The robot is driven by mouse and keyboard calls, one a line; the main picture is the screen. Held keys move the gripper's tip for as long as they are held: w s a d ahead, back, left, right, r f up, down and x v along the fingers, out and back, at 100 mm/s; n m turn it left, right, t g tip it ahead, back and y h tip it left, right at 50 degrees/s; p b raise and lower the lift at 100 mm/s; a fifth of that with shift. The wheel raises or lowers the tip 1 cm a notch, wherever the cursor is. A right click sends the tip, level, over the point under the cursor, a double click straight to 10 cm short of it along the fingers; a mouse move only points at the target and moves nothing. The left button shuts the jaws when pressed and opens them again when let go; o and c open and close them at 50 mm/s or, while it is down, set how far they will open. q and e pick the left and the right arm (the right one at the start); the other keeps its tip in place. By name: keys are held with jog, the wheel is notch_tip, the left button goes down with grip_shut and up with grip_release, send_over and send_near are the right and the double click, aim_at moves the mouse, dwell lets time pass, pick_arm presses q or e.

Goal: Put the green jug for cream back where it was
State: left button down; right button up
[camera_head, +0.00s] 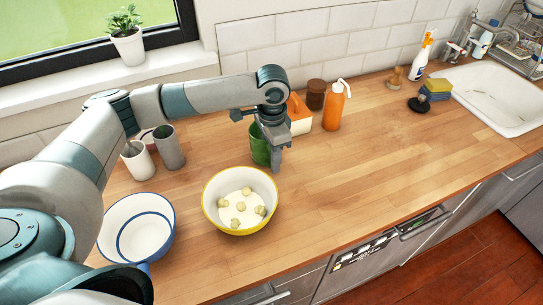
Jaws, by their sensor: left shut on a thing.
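The green jug (259,147) is upright on or just above the wooden counter, behind the yellow-rimmed bowl; I cannot tell whether its base touches the wood. My left gripper (277,158) is shut on the jug, with one finger showing at its right side. The gripper and wrist hide part of the jug's top and right side. My right gripper is not in view.
A yellow-rimmed bowl (212,191) with several pale pieces stands in front of the jug. An orange bottle (333,110) stands behind right. The counter's right-middle (390,160) is clear.

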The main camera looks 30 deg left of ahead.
pick_arm(q)
jog(key=shift+f, duration=0.35)
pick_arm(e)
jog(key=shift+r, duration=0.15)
pick_arm(q)
jog(key=shift+f, duration=0.1)
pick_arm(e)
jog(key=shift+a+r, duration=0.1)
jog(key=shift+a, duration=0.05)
pick_arm(q)
jog(key=c, duration=1.2)
grip_release()
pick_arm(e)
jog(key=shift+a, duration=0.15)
pick_arm(q)
jog(key=shift+r, duration=0.6)
notch_tip(320, 180, up, 9)
jog(key=b, duration=0.3)
jog(key=shift+d+r, duration=0.1)
jog(key=shift+r, duration=0.1)
jog(key=shift+s+r, duration=0.1)
jog(key=shift+r, duration=0.7)
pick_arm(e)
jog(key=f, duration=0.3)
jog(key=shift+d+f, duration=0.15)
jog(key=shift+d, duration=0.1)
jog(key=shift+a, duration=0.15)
